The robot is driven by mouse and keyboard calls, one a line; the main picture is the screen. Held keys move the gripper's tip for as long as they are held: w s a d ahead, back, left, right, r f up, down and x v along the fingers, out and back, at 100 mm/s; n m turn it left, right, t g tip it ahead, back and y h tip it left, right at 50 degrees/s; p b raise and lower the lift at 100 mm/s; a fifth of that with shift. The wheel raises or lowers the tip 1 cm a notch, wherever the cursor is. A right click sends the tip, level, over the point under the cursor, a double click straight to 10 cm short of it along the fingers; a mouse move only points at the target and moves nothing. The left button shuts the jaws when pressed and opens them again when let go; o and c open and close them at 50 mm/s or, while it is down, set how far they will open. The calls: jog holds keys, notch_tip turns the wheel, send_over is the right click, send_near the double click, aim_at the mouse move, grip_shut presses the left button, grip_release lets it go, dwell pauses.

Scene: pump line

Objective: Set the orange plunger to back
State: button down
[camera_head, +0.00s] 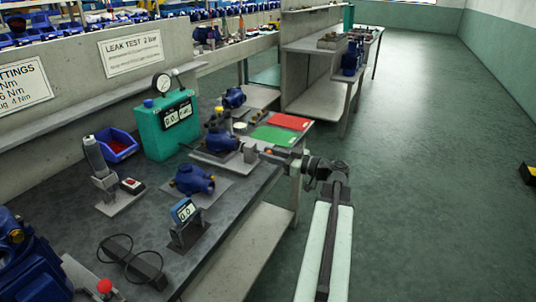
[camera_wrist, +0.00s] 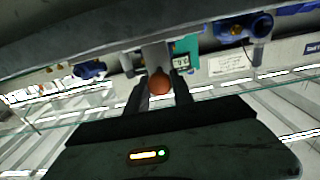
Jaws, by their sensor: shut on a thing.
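The orange plunger (camera_wrist: 159,83) shows as a round orange knob between the two dark fingers of my gripper (camera_wrist: 160,92) in the wrist view. A grey block (camera_wrist: 155,55) is directly behind it. In the head view my gripper (camera_head: 268,153) reaches in from the right at the bench edge, and only a small orange spot of the plunger (camera_head: 268,152) shows. The grey block (camera_head: 250,152) stands just left of it, beside a blue pump (camera_head: 220,140) on a pale plate. My gripper is shut on the plunger. The plunger's shaft and its exact position are hidden.
The dark bench (camera_head: 130,225) also carries a green leak tester (camera_head: 166,125), another blue pump (camera_head: 193,180), a small display (camera_head: 185,212) and a blue bin (camera_head: 117,145). Red (camera_head: 288,121) and green (camera_head: 274,136) sheets lie behind my gripper.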

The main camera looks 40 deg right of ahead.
jog(key=c, duration=1.3)
grip_release()
jog(key=shift+s+d+f, duration=0.1)
jog(key=shift+s, duration=0.15)
jog(key=shift+o, duration=0.9)
jog(key=shift+s, duration=0.15)
jog(key=v, duration=0.7)
jog(key=shift+s, duration=0.2)
